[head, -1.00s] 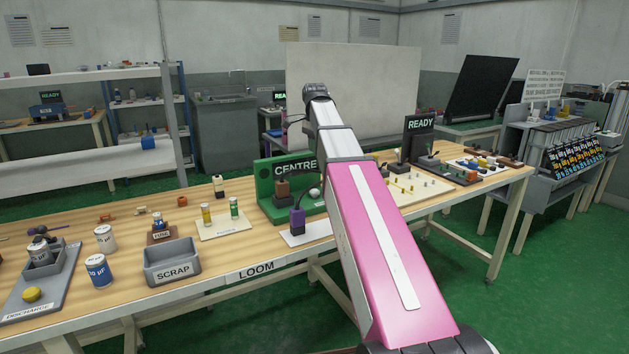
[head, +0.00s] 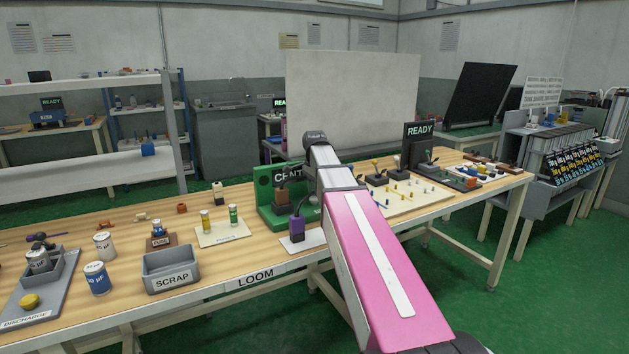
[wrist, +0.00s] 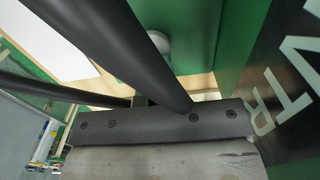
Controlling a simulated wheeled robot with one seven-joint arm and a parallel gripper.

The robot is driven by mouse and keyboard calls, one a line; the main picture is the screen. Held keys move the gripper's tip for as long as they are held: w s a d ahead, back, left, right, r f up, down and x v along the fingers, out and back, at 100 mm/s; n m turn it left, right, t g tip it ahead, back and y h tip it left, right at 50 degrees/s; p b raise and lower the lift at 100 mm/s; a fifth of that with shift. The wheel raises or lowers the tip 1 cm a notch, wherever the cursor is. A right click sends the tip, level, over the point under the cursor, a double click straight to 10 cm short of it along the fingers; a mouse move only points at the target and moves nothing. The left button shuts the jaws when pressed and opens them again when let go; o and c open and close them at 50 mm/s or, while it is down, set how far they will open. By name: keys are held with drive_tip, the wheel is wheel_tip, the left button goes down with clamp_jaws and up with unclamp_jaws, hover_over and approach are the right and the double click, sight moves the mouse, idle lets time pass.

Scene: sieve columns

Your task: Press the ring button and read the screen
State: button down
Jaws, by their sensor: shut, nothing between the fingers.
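The CENTRE lettering (wrist: 285,75) is close at right, and a pale round knob (wrist: 158,40) shows beyond a bar.
A pale pegged board (head: 412,197) lies right of my arm. A purple block (head: 297,228) stands on a white plate just left of the arm. The grey SCRAP bin (head: 171,268), fuse plate (head: 222,232) and cans (head: 97,278) stand further left. Bare wood lies between them.

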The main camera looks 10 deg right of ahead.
drive_tip(key=shift+f, duration=0.4)
drive_tip(key=shift+f, duration=0.55)
drive_tip(key=shift+s+f, duration=0.2)
drive_tip(key=shift+f, duration=0.35)
drive_tip(key=shift+s, duration=0.15)
wheel_tip(320, 180, up, 15)
drive_tip(key=shift+w, duration=0.3)
drive_tip(key=shift+r, duration=0.1)
idle(0.6)
